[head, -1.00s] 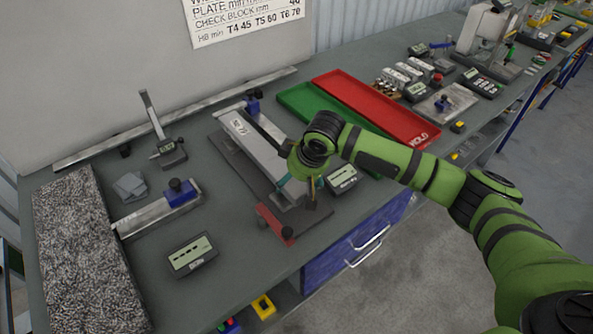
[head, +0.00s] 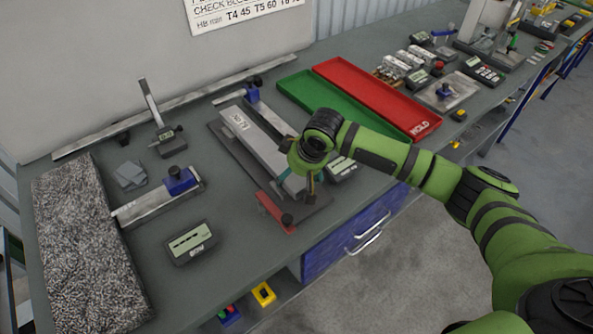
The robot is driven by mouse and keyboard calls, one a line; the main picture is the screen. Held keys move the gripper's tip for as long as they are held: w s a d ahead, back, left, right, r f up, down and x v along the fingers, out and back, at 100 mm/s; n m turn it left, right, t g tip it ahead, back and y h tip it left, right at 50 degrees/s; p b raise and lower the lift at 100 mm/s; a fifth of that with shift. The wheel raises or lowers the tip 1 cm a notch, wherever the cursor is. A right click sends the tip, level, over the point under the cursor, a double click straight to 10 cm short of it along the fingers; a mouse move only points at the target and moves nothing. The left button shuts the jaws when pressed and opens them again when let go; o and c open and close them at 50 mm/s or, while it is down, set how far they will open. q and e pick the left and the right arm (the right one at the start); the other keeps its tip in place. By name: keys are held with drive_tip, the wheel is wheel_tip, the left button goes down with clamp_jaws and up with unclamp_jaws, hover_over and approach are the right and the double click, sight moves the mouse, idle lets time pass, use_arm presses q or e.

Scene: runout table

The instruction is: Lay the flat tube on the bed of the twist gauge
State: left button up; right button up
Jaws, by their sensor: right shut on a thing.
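The flat tube (head: 256,142) is a long pale metal bar with a white label near its far end. It lies lengthwise over the dark bed (head: 233,155) of the twist gauge, whose bed shows along the tube's left side and near end. My right gripper (head: 311,181) is shut on the tube near its near end, with its wrist hiding part of the tube there. I cannot tell whether the tube's underside touches the bed. The gauge has a red end piece (head: 274,211) at the front and a bar with a blue clamp (head: 252,92) at the back. My left gripper is out of view.
A green tray (head: 303,97) and a red tray (head: 372,95) lie behind my right arm. A small readout (head: 341,168) sits just right of the gripper. At left are a granite block (head: 85,240), a blue-clamped bar (head: 150,203) and another readout (head: 190,242).

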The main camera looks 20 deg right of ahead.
drive_tip(key=shift+w+f, duration=0.1)
drive_tip(key=shift+f, duration=0.05)
drive_tip(key=o, duration=1.6)
drive_tip(key=shift+c, duration=0.2)
drive_tip(key=shift+s+f, duration=0.15)
drive_tip(key=shift+s, duration=0.05)
drive_tip(key=v, duration=1.2)
drive_tip(key=shift+w, duration=0.2)
